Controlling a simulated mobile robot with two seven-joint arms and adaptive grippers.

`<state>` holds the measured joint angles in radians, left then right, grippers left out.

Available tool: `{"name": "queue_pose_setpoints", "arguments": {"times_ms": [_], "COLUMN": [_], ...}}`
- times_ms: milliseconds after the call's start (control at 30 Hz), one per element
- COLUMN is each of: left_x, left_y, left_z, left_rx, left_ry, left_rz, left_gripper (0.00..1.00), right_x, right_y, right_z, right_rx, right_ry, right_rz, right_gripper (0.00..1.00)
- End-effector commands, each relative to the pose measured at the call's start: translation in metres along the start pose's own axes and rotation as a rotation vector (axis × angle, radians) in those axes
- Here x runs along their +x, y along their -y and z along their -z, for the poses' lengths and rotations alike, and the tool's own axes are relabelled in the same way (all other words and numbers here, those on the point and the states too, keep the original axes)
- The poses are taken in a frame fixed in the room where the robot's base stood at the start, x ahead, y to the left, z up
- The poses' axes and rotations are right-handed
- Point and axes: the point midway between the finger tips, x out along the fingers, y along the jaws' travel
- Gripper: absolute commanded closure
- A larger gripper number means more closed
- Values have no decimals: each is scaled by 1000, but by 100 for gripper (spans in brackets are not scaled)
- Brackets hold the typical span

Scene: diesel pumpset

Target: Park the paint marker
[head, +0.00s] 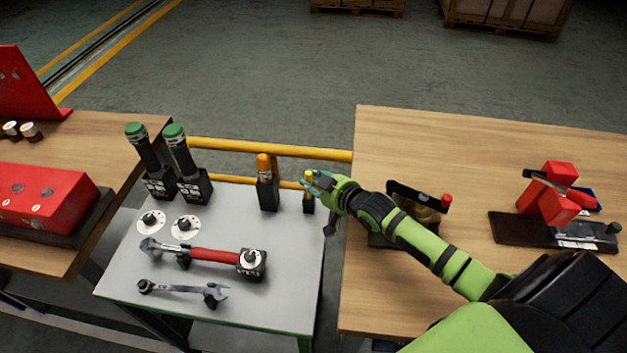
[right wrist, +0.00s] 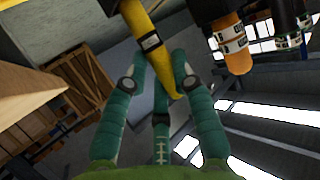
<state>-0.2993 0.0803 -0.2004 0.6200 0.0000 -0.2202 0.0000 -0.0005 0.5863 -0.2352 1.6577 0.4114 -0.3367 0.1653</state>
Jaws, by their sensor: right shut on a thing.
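The yellow paint marker (head: 309,178) is at the right side of the grey table, at a small black holder (head: 308,204). In the right wrist view the yellow marker (right wrist: 150,48) carries a dark band with a label, and its tapered end lies between my teal fingers. My right gripper (head: 316,182) is shut on the marker. The marker is in line with the holder in the head view; how deep it sits is hard to tell. My left gripper is not in view.
An orange-topped tool (head: 264,168) stands in a black holder just left of the marker. Two green-capped tools (head: 178,155) stand further left. A torque wrench (head: 214,256) and a spanner (head: 186,290) lie in front. The wooden bench (head: 372,290) is on the right.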

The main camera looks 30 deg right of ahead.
Motion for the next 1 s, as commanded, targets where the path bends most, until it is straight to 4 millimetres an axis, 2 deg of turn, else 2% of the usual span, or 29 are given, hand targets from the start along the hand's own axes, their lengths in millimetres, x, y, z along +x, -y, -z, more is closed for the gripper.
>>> {"name": "queue_pose_setpoints", "arguments": {"times_ms": [967,1000], "left_x": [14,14], "left_y": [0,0], "left_z": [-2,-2], "left_rx": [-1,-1], "left_ry": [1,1], "left_rz": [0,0], "left_gripper": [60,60], "right_x": [8,8], "right_y": [0,0], "right_z": [-19,-18], "right_rx": [0,0], "right_ry": [0,0], "right_rz": [0,0], "right_gripper": [98,70]}}
